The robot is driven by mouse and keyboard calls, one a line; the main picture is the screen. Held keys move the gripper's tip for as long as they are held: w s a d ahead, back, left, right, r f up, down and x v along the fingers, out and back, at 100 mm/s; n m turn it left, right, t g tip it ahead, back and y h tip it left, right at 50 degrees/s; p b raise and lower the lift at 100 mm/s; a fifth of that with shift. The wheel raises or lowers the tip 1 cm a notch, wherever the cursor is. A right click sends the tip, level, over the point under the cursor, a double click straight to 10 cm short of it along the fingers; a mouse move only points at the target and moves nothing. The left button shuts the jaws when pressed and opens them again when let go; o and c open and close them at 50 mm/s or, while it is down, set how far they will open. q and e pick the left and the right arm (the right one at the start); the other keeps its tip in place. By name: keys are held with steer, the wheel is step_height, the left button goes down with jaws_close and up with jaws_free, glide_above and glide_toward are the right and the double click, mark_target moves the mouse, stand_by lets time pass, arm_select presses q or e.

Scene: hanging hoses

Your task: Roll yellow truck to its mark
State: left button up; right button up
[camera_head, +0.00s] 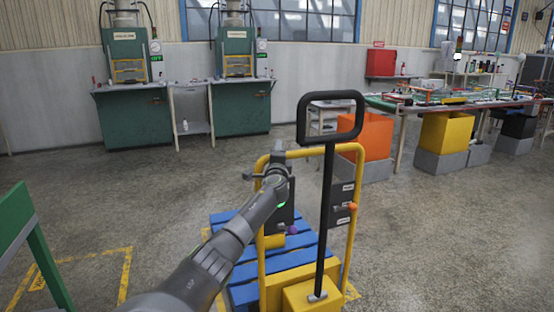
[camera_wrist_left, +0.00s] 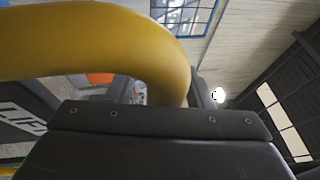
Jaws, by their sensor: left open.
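The yellow truck (camera_head: 289,292) stands in front of me with a yellow tubular frame, a black loop handle (camera_head: 330,97) on an upright black bar, and a blue slatted pallet (camera_head: 236,253) at its base. My left gripper (camera_head: 264,167) is open at the upper left corner of the yellow frame. In the left wrist view the curved yellow tube (camera_wrist_left: 120,45) is very close and passes behind a dark gripper part. I cannot tell whether the tube lies between the fingers. Yellow floor lines (camera_head: 126,272) show left of the truck. My right gripper is not in view.
A green frame (camera_head: 45,262) stands at the left edge. Green presses (camera_head: 133,117) line the back wall. An orange bin (camera_head: 365,137), a yellow bin (camera_head: 445,135) and a long workbench (camera_head: 400,103) are at the right. Bare floor lies left and right of the truck.

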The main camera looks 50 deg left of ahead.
arm_select(q)
steer(key=p+v, duration=0.2)
steer(key=v, duration=1.5)
steer(key=shift+s+p, duration=0.2)
steer(key=shift+p, duration=0.1)
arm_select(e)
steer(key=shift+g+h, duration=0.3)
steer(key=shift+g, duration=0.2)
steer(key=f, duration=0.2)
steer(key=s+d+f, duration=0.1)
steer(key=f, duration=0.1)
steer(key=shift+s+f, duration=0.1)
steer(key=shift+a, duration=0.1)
